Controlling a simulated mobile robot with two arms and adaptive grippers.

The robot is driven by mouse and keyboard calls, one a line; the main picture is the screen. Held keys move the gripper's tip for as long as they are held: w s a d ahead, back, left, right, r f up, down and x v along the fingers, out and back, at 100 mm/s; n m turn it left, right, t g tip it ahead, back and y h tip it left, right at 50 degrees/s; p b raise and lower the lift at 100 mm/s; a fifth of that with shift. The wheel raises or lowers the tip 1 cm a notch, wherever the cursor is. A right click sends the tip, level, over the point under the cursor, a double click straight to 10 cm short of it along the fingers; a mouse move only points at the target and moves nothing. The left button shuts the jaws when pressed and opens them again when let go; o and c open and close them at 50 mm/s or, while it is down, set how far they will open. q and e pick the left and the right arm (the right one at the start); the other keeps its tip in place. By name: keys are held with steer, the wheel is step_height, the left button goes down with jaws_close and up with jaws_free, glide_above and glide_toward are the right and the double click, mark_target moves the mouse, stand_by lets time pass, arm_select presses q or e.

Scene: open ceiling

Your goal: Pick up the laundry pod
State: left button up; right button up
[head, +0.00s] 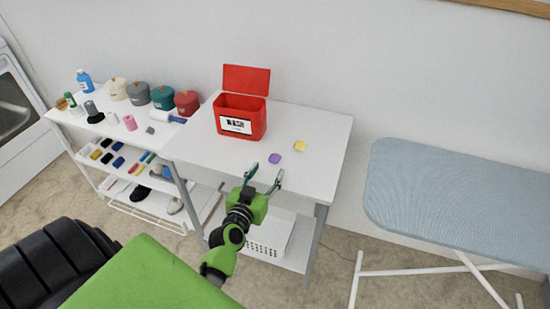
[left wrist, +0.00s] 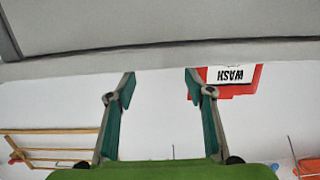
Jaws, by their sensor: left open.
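Two small laundry pods lie on the white table (head: 192,151): a purple one (head: 275,158) near the front edge and a yellow one (head: 300,146) behind it to the right. My left gripper (head: 266,169) is open and empty in the head view, at the table's front edge just in front of the purple pod. In the left wrist view its two fingers (left wrist: 160,76) are spread with nothing between them. No pod can be made out there. My right gripper is not in view.
A red lidded box (head: 240,120), lid open, stands behind the pods; its WASH label (left wrist: 232,75) appears upside down in the left wrist view. A shelf with canisters (head: 138,93) is at left. A white basket (head: 268,236) sits below; a blue ironing board (head: 455,190) is at right.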

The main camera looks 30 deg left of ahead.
mark_target(272, 162)
arm_select(q)
steer(key=x, duration=0.6)
steer(key=shift+a, duration=0.2)
steer(key=shift+s+r, duration=0.1)
steer(key=c, duration=1)
